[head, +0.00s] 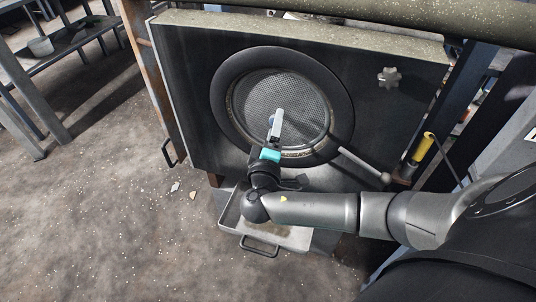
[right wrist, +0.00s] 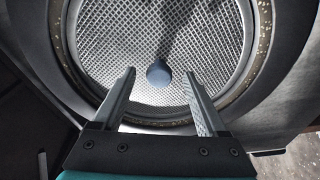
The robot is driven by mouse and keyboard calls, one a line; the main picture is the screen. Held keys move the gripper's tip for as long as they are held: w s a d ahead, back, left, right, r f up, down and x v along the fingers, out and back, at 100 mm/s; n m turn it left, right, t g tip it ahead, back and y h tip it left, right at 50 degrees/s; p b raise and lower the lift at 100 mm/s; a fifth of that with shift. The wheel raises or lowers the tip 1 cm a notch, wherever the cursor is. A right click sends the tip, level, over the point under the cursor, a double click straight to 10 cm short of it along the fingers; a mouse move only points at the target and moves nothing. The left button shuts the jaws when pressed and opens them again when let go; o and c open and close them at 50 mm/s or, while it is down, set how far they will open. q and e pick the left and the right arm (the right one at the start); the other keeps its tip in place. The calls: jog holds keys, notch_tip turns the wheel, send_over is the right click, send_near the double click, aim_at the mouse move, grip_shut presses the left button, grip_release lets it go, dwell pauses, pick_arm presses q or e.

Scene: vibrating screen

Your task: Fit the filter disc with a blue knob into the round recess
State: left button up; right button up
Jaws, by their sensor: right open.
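The filter disc (head: 295,92) is a round metal mesh that sits inside the dark round recess ring (head: 228,77) on the front of the machine. Its blue knob (head: 271,121) is partly hidden behind my right gripper (head: 277,124) in the head view. In the right wrist view the mesh disc (right wrist: 110,45) fills the ring, and the blue knob (right wrist: 158,74) shows between and beyond the tips of my right gripper (right wrist: 158,82). The fingers are apart on either side of the knob, and no contact shows. My left gripper is not in view.
A metal tray with a handle (head: 296,238) sits below the panel, under my right arm. A lever with a ball end (head: 362,167), a star-shaped knob (head: 389,77) and a yellow-handled tool (head: 423,147) are to the right. Open floor lies to the left.

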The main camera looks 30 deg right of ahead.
pick_arm(q)
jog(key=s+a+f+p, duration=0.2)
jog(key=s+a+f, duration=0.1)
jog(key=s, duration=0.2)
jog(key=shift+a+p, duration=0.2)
jog(key=shift+p, duration=0.1)
pick_arm(e)
jog(key=v, duration=1.4)
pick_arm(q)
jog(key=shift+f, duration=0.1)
pick_arm(e)
jog(key=shift+a+f, duration=0.1)
